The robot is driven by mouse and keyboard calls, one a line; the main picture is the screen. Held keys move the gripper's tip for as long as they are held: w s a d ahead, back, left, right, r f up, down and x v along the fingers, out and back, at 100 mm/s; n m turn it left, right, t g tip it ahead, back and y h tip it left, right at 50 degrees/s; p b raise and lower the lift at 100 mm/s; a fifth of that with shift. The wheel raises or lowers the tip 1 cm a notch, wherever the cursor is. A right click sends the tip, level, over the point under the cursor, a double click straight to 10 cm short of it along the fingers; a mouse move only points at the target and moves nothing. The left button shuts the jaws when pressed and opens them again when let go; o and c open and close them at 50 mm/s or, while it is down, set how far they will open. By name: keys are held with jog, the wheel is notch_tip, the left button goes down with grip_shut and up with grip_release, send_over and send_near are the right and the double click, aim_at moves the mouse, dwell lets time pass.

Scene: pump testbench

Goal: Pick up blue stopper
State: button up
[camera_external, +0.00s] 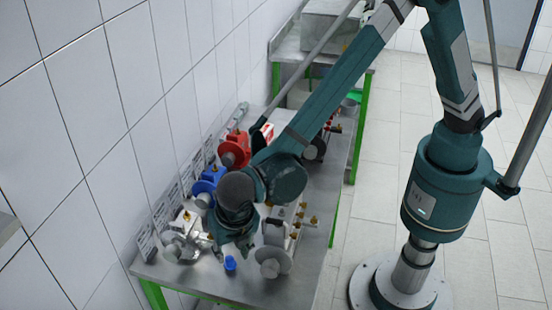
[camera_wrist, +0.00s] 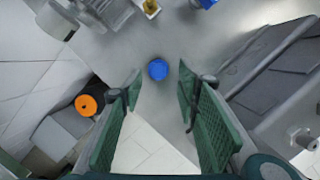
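The blue stopper (camera_external: 230,263) stands on the metal table near its front edge. In the wrist view the blue stopper (camera_wrist: 158,69) shows as a round blue top, ahead of the fingertips and about midway between them. My gripper (camera_wrist: 159,85) is open, with its two green fingers apart and nothing between them. In the external view my gripper (camera_external: 243,246) is beside the stopper, a little up and to the right of it. Whether the fingers reach down to the stopper's height I cannot tell.
The metal table (camera_external: 205,277) carries a red pump (camera_external: 235,150), a blue pump (camera_external: 209,181) and a silver pump (camera_external: 185,240) along the wall. A grey disc-shaped part (camera_external: 273,262) stands right of the stopper. An orange round part (camera_wrist: 86,105) shows at left in the wrist view.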

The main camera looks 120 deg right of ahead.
aim_at(230, 259)
jog(key=shift+d+f, duration=0.15)
jog(key=shift+f, duration=0.35)
jog(key=shift+x, duration=2.6)
jog(key=shift+w, duration=0.15)
jog(key=c, duration=0.6)
